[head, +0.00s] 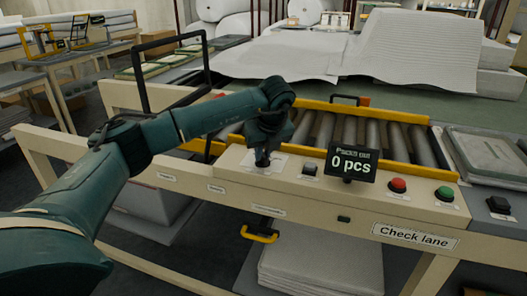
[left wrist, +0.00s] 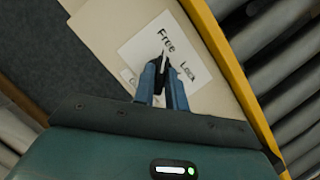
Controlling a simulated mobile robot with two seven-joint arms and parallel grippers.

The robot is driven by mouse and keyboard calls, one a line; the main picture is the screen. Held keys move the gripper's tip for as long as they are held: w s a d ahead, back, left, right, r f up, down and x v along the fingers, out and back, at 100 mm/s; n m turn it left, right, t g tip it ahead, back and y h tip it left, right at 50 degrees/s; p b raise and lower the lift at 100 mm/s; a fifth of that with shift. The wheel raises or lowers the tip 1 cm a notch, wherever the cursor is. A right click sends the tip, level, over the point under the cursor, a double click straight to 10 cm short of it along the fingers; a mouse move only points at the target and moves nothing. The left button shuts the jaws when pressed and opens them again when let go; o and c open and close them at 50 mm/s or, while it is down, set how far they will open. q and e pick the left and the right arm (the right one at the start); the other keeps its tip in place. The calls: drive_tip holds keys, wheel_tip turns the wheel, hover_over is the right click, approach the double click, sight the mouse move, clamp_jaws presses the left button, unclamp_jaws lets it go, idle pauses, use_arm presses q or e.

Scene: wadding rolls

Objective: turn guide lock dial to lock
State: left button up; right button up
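The guide lock dial (left wrist: 163,63) is a small dark knob with a white pointer mark. It sits on a white label (left wrist: 143,52) reading "Free" and "Lock", on the beige front panel. The pointer mark is directed roughly towards "Free", with "Lock" off to its right. My left gripper (left wrist: 162,74) has its two blue-grey fingers closed in on either side of the dial, which they partly hide. In the head view my left gripper (head: 262,158) points down at the same white label. My right gripper is not in view.
The roller lane (head: 345,135) with yellow guide rails lies behind the panel. To the right are the "0 pcs" display (head: 350,163), a red button (head: 397,185) and a green button (head: 444,194). A yellow handle (head: 259,235) hangs below.

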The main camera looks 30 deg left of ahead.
use_arm(q)
clamp_jaws()
drive_tip(key=shift+m, duration=0.4)
drive_tip(key=shift+a+f+m+t+h+b, duration=0.1)
drive_tip(key=shift+m+t+h+b, duration=0.35)
drive_tip(key=shift+m+b, duration=0.45)
drive_tip(key=m, duration=0.2)
drive_tip(key=m+h, duration=0.1)
drive_tip(key=m, duration=0.1)
drive_tip(key=shift+s+a+m+t+h+b, duration=0.1)
drive_tip(key=shift+m+t+h+b, duration=0.15)
drive_tip(key=shift+m+t+b, duration=0.15)
drive_tip(key=m+h, duration=0.1)
drive_tip(key=m, duration=0.3)
drive_tip(key=shift+a+h+p, duration=0.1)
drive_tip(key=shift+h+p, duration=0.25)
drive_tip(key=shift+h, duration=0.05)
drive_tip(key=shift+a+m+h+p, duration=0.1)
drive_tip(key=shift+m+h+p, duration=0.55)
drive_tip(key=shift+m, duration=1.45)
